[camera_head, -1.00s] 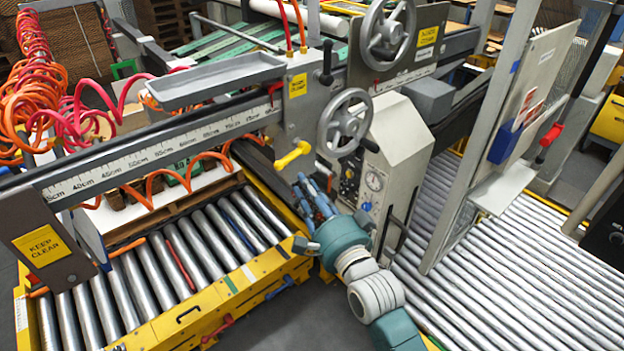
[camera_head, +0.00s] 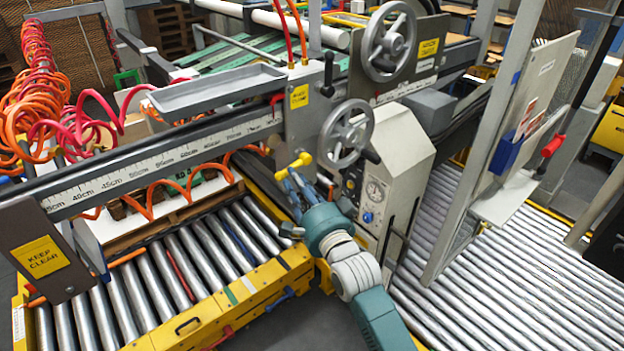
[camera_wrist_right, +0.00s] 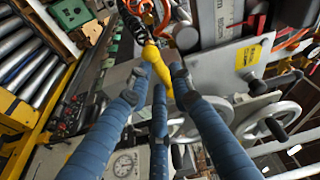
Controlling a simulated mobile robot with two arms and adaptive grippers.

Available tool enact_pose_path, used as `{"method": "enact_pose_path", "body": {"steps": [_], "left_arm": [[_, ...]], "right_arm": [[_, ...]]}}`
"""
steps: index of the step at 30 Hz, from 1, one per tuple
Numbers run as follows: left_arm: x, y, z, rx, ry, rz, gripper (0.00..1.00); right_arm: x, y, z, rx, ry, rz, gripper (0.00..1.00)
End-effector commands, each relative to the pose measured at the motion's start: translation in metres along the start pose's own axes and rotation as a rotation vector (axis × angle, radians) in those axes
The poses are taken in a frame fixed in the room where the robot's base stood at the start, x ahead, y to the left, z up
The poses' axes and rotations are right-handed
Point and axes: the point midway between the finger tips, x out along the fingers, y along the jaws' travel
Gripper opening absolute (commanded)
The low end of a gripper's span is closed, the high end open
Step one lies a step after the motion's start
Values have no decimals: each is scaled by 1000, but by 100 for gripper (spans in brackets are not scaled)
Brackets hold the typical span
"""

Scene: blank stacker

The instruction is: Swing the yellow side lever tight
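My left gripper is out of view.
The smaller handwheel (camera_head: 346,133) and the beige gauge cabinet (camera_head: 393,140) stand close to the right of my gripper. The ruler beam (camera_head: 160,152) runs left. Below it lies the roller bed with a yellow frame (camera_head: 250,298). Orange hoses (camera_head: 150,205) hang near the beam.

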Motion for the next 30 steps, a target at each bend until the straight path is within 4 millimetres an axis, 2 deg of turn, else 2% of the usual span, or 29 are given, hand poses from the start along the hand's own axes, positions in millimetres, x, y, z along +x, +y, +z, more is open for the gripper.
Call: {"method": "enact_pose_path", "body": {"steps": [14, 30], "left_arm": [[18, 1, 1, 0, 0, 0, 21], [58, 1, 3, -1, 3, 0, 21]], "right_arm": [[35, -6, 0, 2, 2, -15, 21], [33, 11, -1, -226, 0, -70, 21]]}}
